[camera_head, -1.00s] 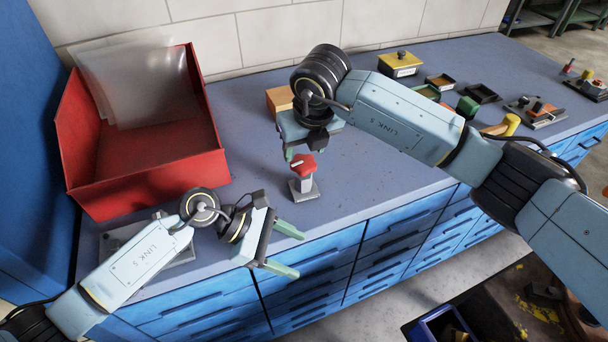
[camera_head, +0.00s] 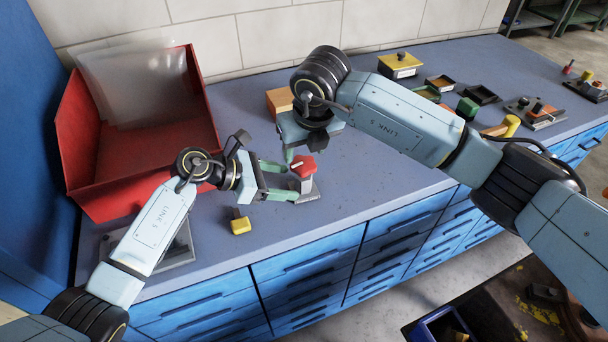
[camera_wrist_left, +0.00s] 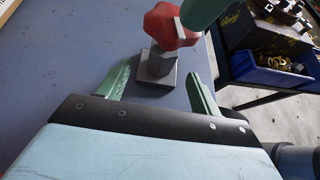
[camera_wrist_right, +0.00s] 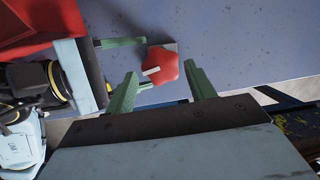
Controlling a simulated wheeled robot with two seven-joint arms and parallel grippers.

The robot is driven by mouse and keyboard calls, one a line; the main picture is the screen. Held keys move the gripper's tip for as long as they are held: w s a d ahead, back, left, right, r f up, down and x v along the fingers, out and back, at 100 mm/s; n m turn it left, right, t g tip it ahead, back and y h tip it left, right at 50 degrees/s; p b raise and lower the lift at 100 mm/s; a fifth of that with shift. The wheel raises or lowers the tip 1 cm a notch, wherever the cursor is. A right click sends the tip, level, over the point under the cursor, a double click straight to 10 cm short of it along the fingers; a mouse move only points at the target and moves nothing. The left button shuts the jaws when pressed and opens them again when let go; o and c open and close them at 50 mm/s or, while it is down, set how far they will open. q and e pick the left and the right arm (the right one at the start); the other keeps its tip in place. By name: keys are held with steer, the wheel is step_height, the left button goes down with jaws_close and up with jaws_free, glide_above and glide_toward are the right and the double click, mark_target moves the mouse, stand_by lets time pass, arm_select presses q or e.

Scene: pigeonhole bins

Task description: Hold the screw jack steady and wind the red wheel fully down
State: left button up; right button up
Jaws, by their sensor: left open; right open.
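The screw jack stands upright on the bench, with a grey base (camera_wrist_left: 157,80) and a red wheel (camera_head: 304,167) on top. A pale mark shows on the wheel in the right wrist view (camera_wrist_right: 163,66). My left gripper (camera_head: 292,182) is open, its green fingers pointing at the jack's body from the left, below the wheel. In the left wrist view the jack lies ahead, between the lines of the fingers. My right gripper (camera_wrist_right: 162,85) is open above the wheel, pointing down, with the wheel between and beyond its fingertips. I cannot tell whether any finger touches.
A red bin (camera_head: 72,150) with clear sheets stands at the left. A small yellow block (camera_head: 240,222) lies near the front edge. An orange box (camera_head: 279,100) sits behind my right gripper. Trays and a yellow-lidded box (camera_head: 400,66) stand at the back right.

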mark_target(295, 185)
arm_select(q)
steer(key=shift+x, duration=2.4)
steer(key=c, duration=1)
steer(key=shift+c, duration=0.2)
steer(key=shift+s+f, duration=0.1)
steer(key=shift+f, duration=0.1)
arm_select(e)
steer(key=shift+f, duration=0.1)
arm_select(q)
steer(key=o, duration=0.4)
steer(key=c, duration=0.4)
arm_select(e)
steer(key=shift+o, duration=0.4)
